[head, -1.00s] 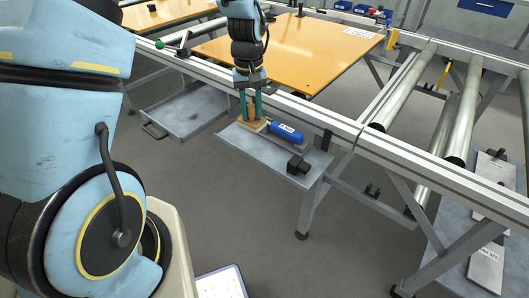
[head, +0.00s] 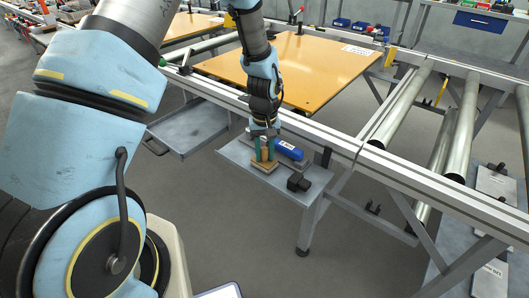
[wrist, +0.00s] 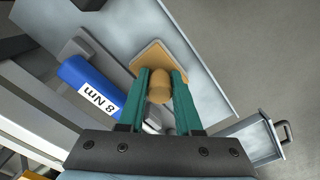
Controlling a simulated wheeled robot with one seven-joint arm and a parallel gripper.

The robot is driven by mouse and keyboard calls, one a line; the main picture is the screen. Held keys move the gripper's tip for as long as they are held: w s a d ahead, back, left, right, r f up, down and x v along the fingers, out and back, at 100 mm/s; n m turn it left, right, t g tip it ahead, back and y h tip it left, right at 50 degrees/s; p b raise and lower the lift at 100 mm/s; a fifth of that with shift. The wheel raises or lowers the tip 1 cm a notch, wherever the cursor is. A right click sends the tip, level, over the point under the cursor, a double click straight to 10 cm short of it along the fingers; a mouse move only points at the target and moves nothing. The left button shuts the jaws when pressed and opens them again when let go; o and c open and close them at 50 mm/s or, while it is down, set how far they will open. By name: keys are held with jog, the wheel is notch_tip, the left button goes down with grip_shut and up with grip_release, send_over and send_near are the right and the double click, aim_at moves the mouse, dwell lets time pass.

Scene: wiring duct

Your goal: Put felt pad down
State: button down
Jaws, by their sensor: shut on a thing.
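The felt pad (head: 264,169) is a flat tan square with a rounded upright grip on top. It is over the grey shelf (head: 232,152), near its front edge, in front of the blue tool. My gripper (head: 264,155) points down and its green fingers are shut on the pad's grip. In the wrist view the pad (wrist: 163,58) shows beyond the fingertips, its grip between the two fingers (wrist: 160,88). I cannot tell whether the pad's underside touches the shelf or hangs just above it.
A blue tool (head: 289,150) marked 8 Nm lies behind the pad; it also shows in the wrist view (wrist: 92,88). A black block (head: 298,183) stands to the right on the shelf. The frame rail (head: 330,140) runs behind. The shelf's left part is bare.

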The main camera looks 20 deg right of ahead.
aim_at(264, 149)
jog(key=shift+f, duration=0.1)
jog(key=c, duration=1.1)
grip_release()
jog(key=shift+f, duration=0.1)
jog(key=o, duration=0.5)
notch_tip(264, 149, up, 12)
jog(key=r+b, duration=0.1)
jog(key=w+a+r+n, duration=0.1)
jog(key=w+a+r, duration=0.15)
jog(key=a, duration=1.25)
jog(key=s+a+r, duration=0.1)
jog(key=s+a, duration=0.2)
jog(key=a, duration=0.4)
jog(key=s+a+r+n+t, duration=0.1)
jog(key=s+a+r, duration=0.1)
jog(key=a, duration=0.6)
jog(key=shift+s+t, duration=0.3)
jog(key=shift+s, duration=0.4)
jog(key=shift+a, duration=0.1)
